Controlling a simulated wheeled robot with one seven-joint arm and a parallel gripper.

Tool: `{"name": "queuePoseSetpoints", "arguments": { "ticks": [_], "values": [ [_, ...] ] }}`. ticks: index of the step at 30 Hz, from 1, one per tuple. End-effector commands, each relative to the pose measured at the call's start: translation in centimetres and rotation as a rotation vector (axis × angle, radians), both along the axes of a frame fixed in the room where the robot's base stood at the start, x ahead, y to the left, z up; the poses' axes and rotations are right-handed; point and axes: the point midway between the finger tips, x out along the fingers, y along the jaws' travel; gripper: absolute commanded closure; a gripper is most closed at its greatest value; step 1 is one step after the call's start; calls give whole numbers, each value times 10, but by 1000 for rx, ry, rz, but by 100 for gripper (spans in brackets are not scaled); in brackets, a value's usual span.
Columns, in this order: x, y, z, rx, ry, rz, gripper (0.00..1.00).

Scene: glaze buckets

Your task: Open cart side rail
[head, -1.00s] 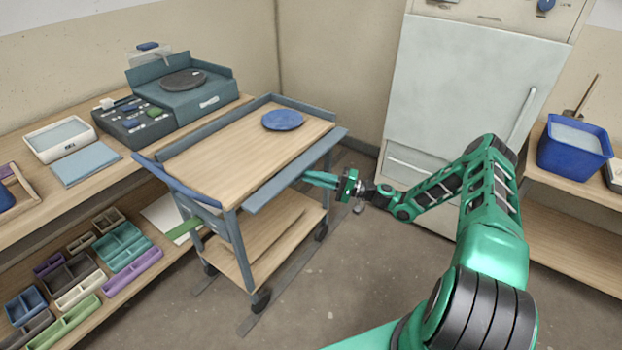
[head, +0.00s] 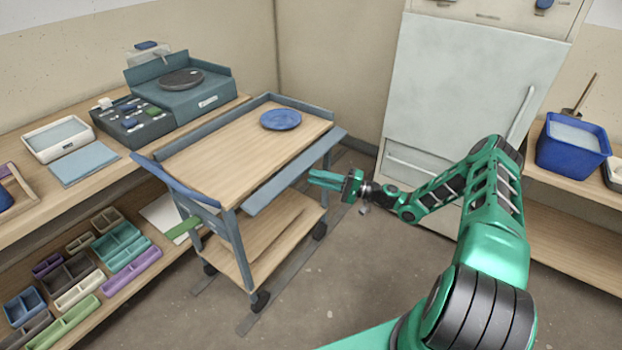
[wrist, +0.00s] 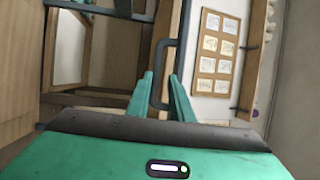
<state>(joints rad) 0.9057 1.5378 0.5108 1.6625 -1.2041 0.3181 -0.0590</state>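The cart (head: 240,150) has a wooden top with blue-grey edges. Its side rail (head: 296,171) on the near right side sits as a flat strip, tilted outward along the top's edge. In the wrist view, the two green fingers (wrist: 160,76) stand apart. A grey bracket-shaped handle (wrist: 157,72) shows between and beyond them; I cannot tell whether they touch it. I see nothing held.
A blue plate (head: 281,119) lies on the cart top. A workbench (head: 110,180) with a turntable unit and trays stands left. A pale cabinet (head: 465,90) is behind my arm, and a shelf with a blue bucket (head: 573,152) is right. The floor in front is clear.

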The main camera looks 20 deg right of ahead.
Motion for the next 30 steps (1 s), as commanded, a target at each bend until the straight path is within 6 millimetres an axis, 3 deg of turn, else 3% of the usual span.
{"name": "queuePoseSetpoints", "arguments": {
  "ticks": [6, 13, 30],
  "values": [
    [-22, -37, -7, -1, 2, -3, 80],
    [-39, -64, -12, 0, 2, -2, 80],
    [-45, -70, -13, -14, 9, 12, 80]
  ]
}}
